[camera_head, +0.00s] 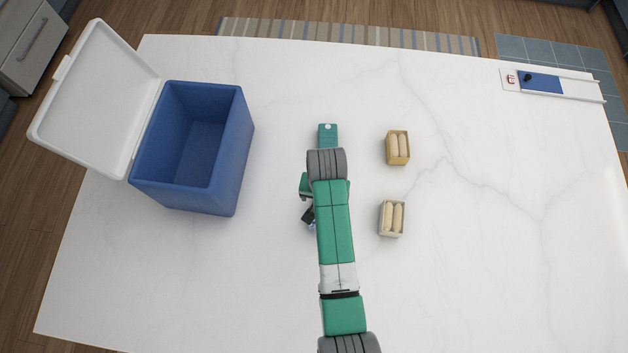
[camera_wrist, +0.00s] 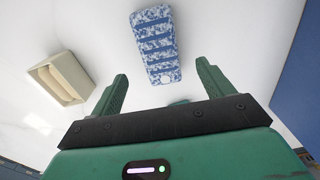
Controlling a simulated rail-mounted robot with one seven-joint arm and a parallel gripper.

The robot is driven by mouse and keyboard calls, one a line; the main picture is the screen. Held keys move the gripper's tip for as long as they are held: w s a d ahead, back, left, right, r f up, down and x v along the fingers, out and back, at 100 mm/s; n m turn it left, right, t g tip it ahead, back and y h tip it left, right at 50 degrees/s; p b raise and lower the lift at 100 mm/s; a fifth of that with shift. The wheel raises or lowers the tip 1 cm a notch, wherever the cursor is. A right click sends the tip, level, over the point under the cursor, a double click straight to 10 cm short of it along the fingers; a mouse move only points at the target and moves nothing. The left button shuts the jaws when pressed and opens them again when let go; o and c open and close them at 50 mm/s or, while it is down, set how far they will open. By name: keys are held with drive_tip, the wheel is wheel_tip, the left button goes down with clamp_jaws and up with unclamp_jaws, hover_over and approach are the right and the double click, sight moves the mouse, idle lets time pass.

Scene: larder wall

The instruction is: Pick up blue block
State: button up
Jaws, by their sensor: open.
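The blue block (camera_wrist: 155,46) shows in the wrist view as a blue and white speckled piece with stripes across it, lying on the white counter. My gripper (camera_wrist: 162,76) is open and empty, its two green fingers spread to the left and right below the block in the picture. The block shows beyond the fingertips, roughly in line with the gap between them, and I see no contact. In the head view my arm covers most of this spot. Only a small bluish bit shows beside the dark part of my gripper (camera_head: 308,215).
A blue cooler (camera_head: 243,150) with its white lid open stands at the left. Two small beige boxes (camera_head: 397,160) (camera_head: 381,231) with pale rolls stand right of my arm. A white and blue tray (camera_head: 540,82) lies at the far right. The counter's right side is mostly clear.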

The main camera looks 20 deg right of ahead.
drive_tip(key=shift+s+d+f, duration=0.15)
drive_tip(key=shift+s+f, duration=0.05)
drive_tip(key=shift+f, duration=0.1)
wheel_tip(320, 180, down, 2)
drive_tip(key=shift+f, duration=0.1)
drive_tip(key=shift+a+f, duration=0.15)
drive_tip(key=shift+f, duration=1.15)
drive_tip(key=shift+a+f, duration=0.1)
drive_tip(key=shift+f, duration=1.2)
drive_tip(key=shift+w, duration=0.1)
drive_tip(key=c, duration=1.2)
wheel_tip(320, 180, up, 10)
drive_tip(key=shift+r+p, duration=0.1)
drive_tip(key=shift+p, duration=0.2)
drive_tip(key=shift+c, duration=0.2)
